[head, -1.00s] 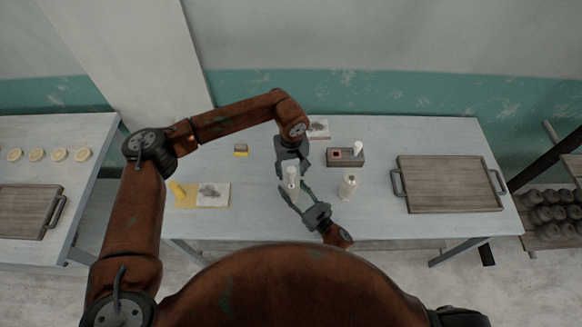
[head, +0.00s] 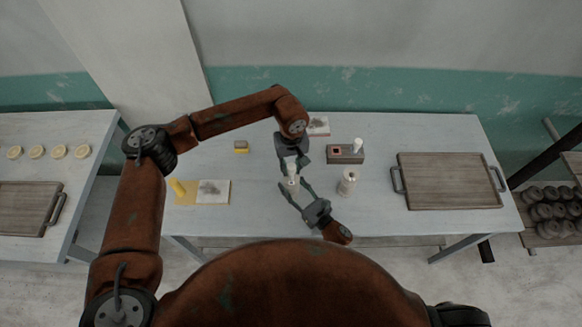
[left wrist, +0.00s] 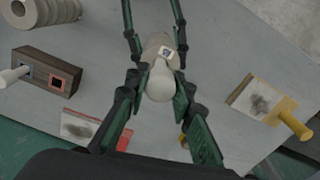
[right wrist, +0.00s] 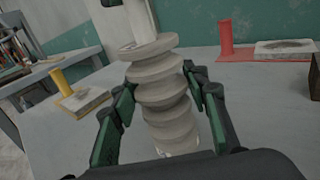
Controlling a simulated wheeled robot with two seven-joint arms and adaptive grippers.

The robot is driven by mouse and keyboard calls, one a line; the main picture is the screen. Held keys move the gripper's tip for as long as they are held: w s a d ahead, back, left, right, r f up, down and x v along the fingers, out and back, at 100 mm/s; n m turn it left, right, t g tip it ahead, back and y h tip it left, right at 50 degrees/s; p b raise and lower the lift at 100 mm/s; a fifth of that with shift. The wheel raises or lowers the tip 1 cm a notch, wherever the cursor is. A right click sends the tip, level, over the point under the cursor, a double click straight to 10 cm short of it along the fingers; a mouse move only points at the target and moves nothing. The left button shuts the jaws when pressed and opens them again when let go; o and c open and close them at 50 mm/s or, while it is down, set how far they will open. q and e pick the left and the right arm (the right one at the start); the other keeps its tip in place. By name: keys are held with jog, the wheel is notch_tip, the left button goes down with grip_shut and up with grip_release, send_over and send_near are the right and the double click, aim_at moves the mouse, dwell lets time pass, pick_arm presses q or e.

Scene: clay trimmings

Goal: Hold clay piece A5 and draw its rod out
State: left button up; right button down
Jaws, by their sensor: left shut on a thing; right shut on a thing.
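A pale ribbed clay piece (right wrist: 165,100) stands upright between the fingers of my right gripper (right wrist: 160,98), which is shut on it. A smooth white rod (right wrist: 142,22) rises from its top disc; how deep it sits is hidden. My left gripper (head: 291,166) is shut on the rod's upper end from above, with the rod's rounded end (left wrist: 160,82) between its fingers in the left wrist view. A small label (left wrist: 167,51) shows there but is too small to read. In the head view my right gripper (head: 296,192) reaches in from the front right.
Another ribbed piece (head: 347,186) stands just right. Behind it is a two-socket block (head: 333,158) with a white rod (head: 358,145) in one socket. A wooden tray (head: 450,182) lies at right. A white pad (head: 213,192) and yellow post (head: 178,187) are left; a sponge (head: 241,147) is behind.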

pick_arm(q)
grip_shut()
jog(key=shift+r, duration=1.1)
dwell(0.8)
jog(key=shift+r, duration=2.35)
pick_arm(e)
jog(key=c, duration=1)
grip_release()
jog(key=shift+c, duration=0.2)
jog(key=v, duration=1.2)
jog(key=shift+d, duration=0.1)
